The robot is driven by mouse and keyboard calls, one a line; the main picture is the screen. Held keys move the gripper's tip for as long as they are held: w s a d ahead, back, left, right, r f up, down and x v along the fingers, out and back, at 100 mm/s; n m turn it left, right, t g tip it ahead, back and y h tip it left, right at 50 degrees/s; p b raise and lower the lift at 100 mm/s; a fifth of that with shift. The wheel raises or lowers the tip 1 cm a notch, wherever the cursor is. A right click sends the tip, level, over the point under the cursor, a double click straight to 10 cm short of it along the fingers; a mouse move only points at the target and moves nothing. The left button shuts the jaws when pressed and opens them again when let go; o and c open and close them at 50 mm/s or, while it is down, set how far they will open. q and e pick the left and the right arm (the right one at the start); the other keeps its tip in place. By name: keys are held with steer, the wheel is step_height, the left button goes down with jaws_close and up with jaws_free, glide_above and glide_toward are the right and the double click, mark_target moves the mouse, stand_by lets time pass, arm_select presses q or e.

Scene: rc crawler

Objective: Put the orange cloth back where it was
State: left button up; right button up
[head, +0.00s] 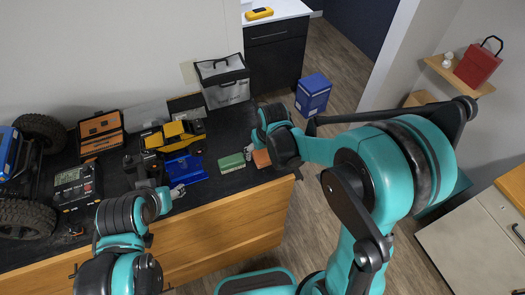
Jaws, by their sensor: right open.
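A small orange piece (262,158), which looks like the folded orange cloth, lies on the dark worktop near its right end. My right gripper (249,152) is open just left of it, partly hidden by its own wrist. I cannot tell whether it touches the orange piece. A green folded piece (231,163) lies just left of that gripper. My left gripper (178,190) is low at the worktop's front edge, near a blue tray; its finger opening is too small to tell.
On the worktop (215,135) stand a grey bag (223,82), a yellow model vehicle (175,134), the blue tray (185,168), an orange-black case (101,132), a black device (76,188) and a large-wheeled crawler (25,219). A blue box (313,95) is on the floor.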

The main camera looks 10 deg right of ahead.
steer(key=a+p+v, duration=0.1)
steer(key=p+v, duration=0.1)
steer(key=v, duration=1)
steer(key=s+d+r+m+t, duration=0.1)
steer(key=s+d+t, duration=0.1)
steer(key=s, duration=0.4)
steer(key=s+d+r+m+t, duration=0.1)
steer(key=s+d+t, duration=0.1)
steer(key=s+d, duration=0.3)
steer(key=shift+s+d+r+h, duration=0.3)
steer(key=shift+s+d+r, duration=0.1)
steer(key=shift+s, duration=0.65)
steer(key=shift+a, duration=0.1)
